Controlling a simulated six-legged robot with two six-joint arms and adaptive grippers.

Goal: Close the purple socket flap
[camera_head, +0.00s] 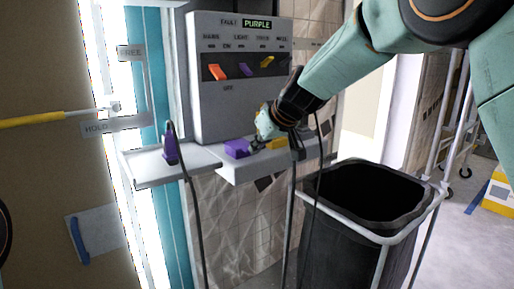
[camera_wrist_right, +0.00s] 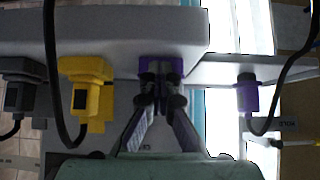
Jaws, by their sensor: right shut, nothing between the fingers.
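The purple socket (camera_head: 236,148) sits on the ledge below the panel. In the right wrist view the purple socket (camera_wrist_right: 161,65) is straight ahead, partly hidden behind my fingers. I cannot make out the flap's angle. My right gripper (camera_head: 257,146) reaches in from the right, its fingertips close to the socket's right side in the head view. In the wrist view the right gripper (camera_wrist_right: 161,92) is shut and empty, its tips in front of the purple housing; contact is unclear. A purple plug (camera_head: 170,144) with a dark cable stands on the left shelf. My left gripper is not visible.
The panel (camera_head: 240,110) reads FAULT PURPLE above several coloured switches. A yellow plug (camera_wrist_right: 86,85) and a dark grey plug (camera_wrist_right: 21,85) sit left of the purple socket in the wrist view, with hanging cables. A black bin (camera_head: 345,230) stands below right.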

